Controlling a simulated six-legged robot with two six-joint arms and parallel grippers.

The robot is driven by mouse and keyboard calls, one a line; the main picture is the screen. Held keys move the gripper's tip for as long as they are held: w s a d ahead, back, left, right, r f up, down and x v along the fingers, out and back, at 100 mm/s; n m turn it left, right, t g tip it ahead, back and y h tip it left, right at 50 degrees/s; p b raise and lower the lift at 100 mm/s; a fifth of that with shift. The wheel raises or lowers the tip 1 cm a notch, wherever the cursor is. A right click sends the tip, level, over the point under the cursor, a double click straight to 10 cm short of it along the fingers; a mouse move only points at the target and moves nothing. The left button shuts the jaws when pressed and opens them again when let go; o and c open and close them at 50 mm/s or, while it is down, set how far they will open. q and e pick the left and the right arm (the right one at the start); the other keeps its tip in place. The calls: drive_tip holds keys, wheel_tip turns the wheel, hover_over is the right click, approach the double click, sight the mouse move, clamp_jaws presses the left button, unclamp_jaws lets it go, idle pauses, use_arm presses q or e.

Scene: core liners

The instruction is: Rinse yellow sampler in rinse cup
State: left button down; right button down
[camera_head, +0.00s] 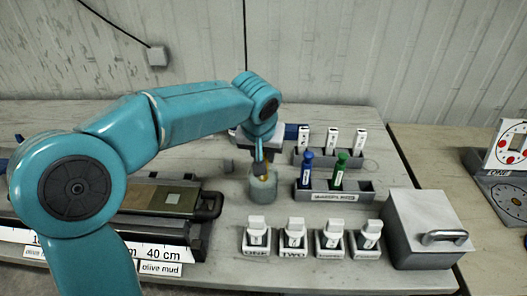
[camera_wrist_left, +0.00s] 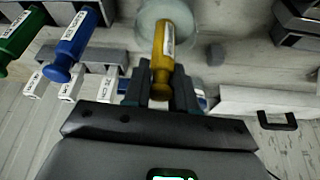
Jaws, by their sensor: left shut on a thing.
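The yellow sampler (camera_wrist_left: 162,55) is in the jaws of my left gripper (camera_wrist_left: 160,85), which is shut on it. In the head view the left gripper (camera_head: 263,160) is over the rinse cup (camera_head: 263,189), and a little of the yellow sampler (camera_head: 266,171) shows at the cup's mouth. The rinse cup is a pale, round, translucent cup; it also shows in the left wrist view (camera_wrist_left: 200,42), around the sampler's lower end. How deep the sampler sits is hidden. My right gripper is in neither view.
A grey rack (camera_head: 337,196) right of the cup holds a blue sampler (camera_head: 306,170) and a green sampler (camera_head: 339,169). Several white-capped containers (camera_head: 294,232) stand in front. A grey box with a handle (camera_head: 424,228) stands at right. A core tray (camera_head: 150,200) lies left.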

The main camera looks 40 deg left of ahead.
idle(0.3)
use_arm(q)
drive_tip(key=shift+r+p, duration=0.65)
drive_tip(key=shift+r, duration=0.05)
drive_tip(key=shift+f, duration=0.15)
drive_tip(key=shift+f+b, duration=0.7)
drive_tip(key=shift+b, duration=0.05)
drive_tip(key=shift+r, duration=0.2)
drive_tip(key=shift+r+p, duration=0.65)
